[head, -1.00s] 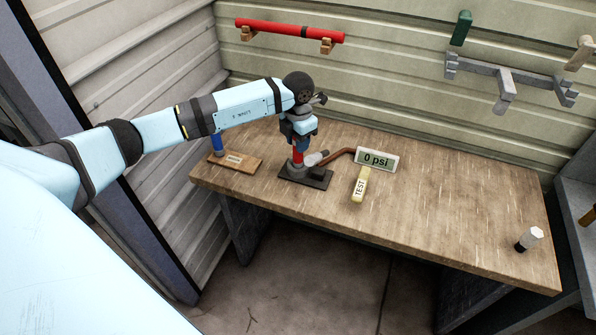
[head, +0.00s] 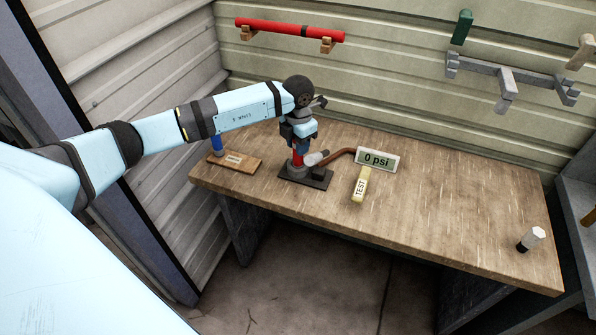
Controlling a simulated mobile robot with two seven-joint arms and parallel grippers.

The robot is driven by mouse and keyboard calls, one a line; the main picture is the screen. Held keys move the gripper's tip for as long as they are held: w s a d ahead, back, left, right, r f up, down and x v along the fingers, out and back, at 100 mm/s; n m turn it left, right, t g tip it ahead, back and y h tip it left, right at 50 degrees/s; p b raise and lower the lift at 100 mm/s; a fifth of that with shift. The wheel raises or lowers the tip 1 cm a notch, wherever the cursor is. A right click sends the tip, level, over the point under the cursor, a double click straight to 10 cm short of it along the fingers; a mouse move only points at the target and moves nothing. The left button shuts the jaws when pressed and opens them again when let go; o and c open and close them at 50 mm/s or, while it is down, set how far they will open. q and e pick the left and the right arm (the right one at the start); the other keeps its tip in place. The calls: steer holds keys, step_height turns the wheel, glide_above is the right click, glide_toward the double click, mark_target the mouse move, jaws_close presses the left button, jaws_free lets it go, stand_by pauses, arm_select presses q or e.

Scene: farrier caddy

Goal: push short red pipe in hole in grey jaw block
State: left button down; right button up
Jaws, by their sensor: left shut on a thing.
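My left gripper (head: 299,146) points down over the left part of the bench and is shut on the short red pipe (head: 297,158). The pipe is upright, and only a short red length shows below the fingers. Its lower end meets the grey jaw block (head: 295,171), which stands on a dark base plate (head: 306,178). The hole is hidden, so I cannot tell how deep the pipe sits in it. My right gripper is not in view.
A yellow TEST piece (head: 360,184) lies in front. A wooden board (head: 235,162) with a blue post is left. A long red pipe (head: 290,30) hangs behind. The bench's right half is mostly clear.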

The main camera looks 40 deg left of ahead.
arm_select(q)
steer(key=shift+f, duration=0.4)
stand_by(0.3)
steer(key=c, duration=0.7)
jaws_free()
steer(key=shift+c, duration=0.2)
step_height(320, 180, up, 14)
steer(key=shift+f, duration=0.1)
